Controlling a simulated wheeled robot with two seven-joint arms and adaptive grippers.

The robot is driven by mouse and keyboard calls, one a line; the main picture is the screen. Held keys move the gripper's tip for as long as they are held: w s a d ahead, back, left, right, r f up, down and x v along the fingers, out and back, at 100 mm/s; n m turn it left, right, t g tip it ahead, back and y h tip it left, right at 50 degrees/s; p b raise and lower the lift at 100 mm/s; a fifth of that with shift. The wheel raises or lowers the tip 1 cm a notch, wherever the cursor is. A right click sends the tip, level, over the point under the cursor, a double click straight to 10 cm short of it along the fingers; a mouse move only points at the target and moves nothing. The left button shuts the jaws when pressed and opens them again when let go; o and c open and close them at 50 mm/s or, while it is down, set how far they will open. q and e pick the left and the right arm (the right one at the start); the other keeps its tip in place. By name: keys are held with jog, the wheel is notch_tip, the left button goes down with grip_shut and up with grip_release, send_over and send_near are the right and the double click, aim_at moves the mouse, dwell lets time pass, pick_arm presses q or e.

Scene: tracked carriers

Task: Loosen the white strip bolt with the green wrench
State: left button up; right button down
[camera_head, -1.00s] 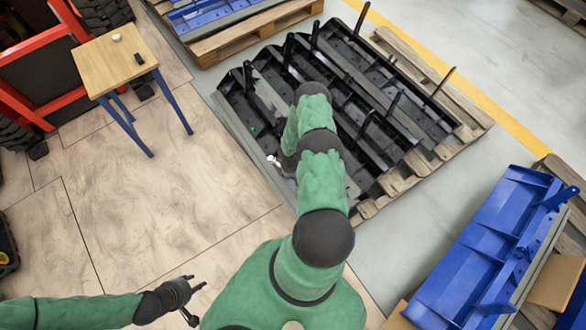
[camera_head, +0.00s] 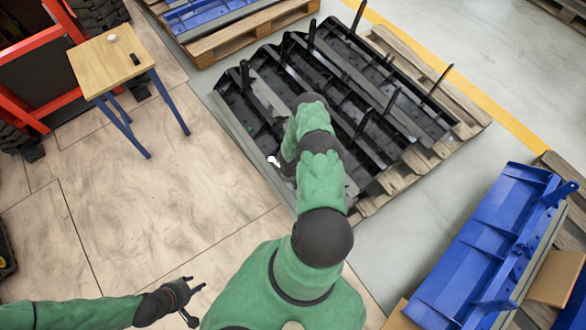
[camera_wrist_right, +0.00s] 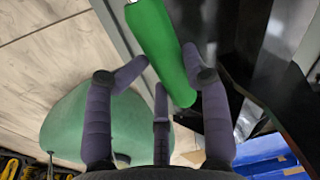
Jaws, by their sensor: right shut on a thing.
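The green wrench (camera_wrist_right: 152,28) is between the fingers of my right gripper (camera_wrist_right: 168,66) in the right wrist view, which is shut on its green handle. Its metal end is cut off at the top of that view. In the head view my right arm hides most of the wrench and gripper. A small white piece (camera_head: 272,160) shows at the near left edge of the black carriers (camera_head: 262,142); I cannot tell whether it is the white strip bolt or the wrench's end. My left gripper (camera_head: 197,288) is empty with its fingers apart, above the floor at the bottom.
The black carriers lie on a wooden pallet (camera_head: 440,158), with upright posts along them. Blue carriers (camera_head: 490,240) stand at the right. A small wooden table (camera_head: 100,75) with a white object (camera_head: 112,38) and a black object (camera_head: 135,59) is upper left. The floor between is clear.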

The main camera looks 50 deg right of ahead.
jog(key=w+a+f+m+t+h+p, duration=0.1)
jog(key=w+a+f+m+p, duration=0.3)
jog(key=w+a+m+p, duration=0.4)
jog(key=shift+a+m+t+h+p, duration=0.4)
jog(key=shift+a+m+t+p, duration=0.1)
jog(key=shift+a+m, duration=0.45)
jog(key=shift+s+d+f+b, duration=0.2)
jog(key=shift+f+b, duration=0.1)
jog(key=shift+f, duration=0.1)
dwell(0.3)
jog(key=shift+f+b, duration=0.25)
jog(key=shift+b, duration=0.35)
dwell(1.8)
jog(key=shift+s+d+f+b, duration=0.15)
jog(key=shift+f+b, duration=0.3)
jog(key=shift+b, duration=0.1)
jog(key=shift+s+d+f+b, duration=0.1)
jog(key=shift+d+f+b, duration=0.05)
jog(key=shift+f+b, duration=0.3)
dwell(1.1)
jog(key=shift+r, duration=0.1)
dwell(0.5)
